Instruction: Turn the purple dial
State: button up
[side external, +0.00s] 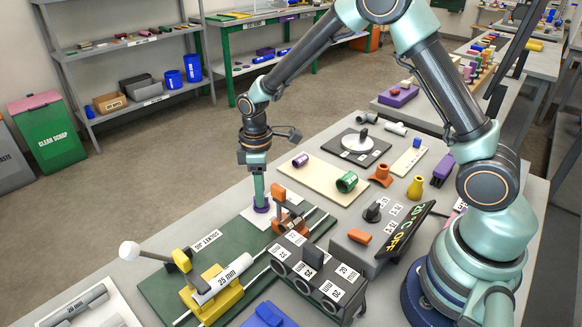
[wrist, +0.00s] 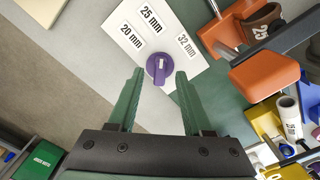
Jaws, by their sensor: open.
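The purple dial (wrist: 154,77) sits on a white plate (wrist: 115,18) printed 20 mm, 25 mm and 32 mm. Its raised grip bar runs roughly up and down in the wrist view, with a pale mark on it. My gripper (wrist: 160,75) is open, with one green finger on each side of the dial in that view. In the side external view my gripper (side external: 259,192) points down right over the purple dial (side external: 262,209), which it partly hides. I cannot tell whether the fingers touch it.
An orange clamp part (side external: 280,191) stands close to the right of my gripper. A yellow clamp (side external: 215,295) holds a 25 mm pipe (side external: 222,279) on the green base (side external: 160,284). A grey control box (side external: 350,249) with a black knob (side external: 373,212) stands farther right.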

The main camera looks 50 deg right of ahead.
notch_tip(320, 180, up, 11)
dwell(0.3)
jog(key=s+d+r+m+t, duration=0.2)
jog(key=s+r+m, duration=0.2)
jog(key=s, duration=0.3)
jog(key=s+d+r+m+t, duration=0.3)
jog(key=s+r+m, duration=0.2)
jog(key=s, duration=0.3)
jog(key=shift+s+d+r+t, duration=0.15)
jog(key=shift+d+r+t, duration=0.1)
jog(key=shift+r+t, duration=0.05)
